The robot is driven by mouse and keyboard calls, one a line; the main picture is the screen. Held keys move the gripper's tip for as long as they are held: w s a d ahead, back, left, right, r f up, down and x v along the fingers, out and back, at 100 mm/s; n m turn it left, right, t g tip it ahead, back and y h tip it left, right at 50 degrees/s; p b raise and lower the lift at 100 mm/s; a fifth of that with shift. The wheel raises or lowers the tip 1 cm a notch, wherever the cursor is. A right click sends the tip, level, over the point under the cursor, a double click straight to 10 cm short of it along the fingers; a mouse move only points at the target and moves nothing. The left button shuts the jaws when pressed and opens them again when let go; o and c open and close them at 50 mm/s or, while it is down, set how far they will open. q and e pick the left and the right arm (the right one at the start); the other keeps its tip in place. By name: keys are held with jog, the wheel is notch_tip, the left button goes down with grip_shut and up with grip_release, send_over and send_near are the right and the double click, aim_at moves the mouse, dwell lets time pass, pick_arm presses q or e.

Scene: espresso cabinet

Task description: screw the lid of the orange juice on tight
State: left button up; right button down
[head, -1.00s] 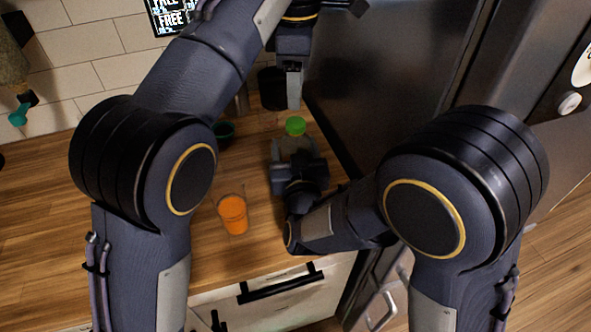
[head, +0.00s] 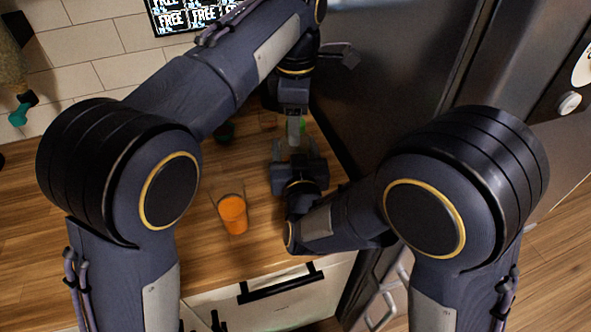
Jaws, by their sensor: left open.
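The green lid (head: 303,126) shows as a small patch on top of the orange juice bottle, mostly behind the fingers of my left gripper (head: 294,134). The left gripper points straight down from above and is open, its fingers at the lid's height in the picture. Whether they touch the lid cannot be told. My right gripper (head: 298,163) is low on the counter in front of the bottle and hides nearly all of its body. Its fingers are not clear, so its hold on the bottle cannot be told.
A glass with orange juice (head: 233,212) stands on the wooden counter (head: 110,215), left of my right gripper. The dark fridge (head: 385,85) stands close on the right. The counter at left is clear.

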pick_arm(q)
jog(key=c, duration=1)
jog(key=shift+o, duration=0.2)
jog(key=m, duration=1.2)
jog(key=shift+f+m, duration=0.1)
jog(key=shift+m, duration=0.2)
jog(key=m, duration=1.6)
jog(key=shift+f, duration=0.1)
jog(key=m, duration=0.3)
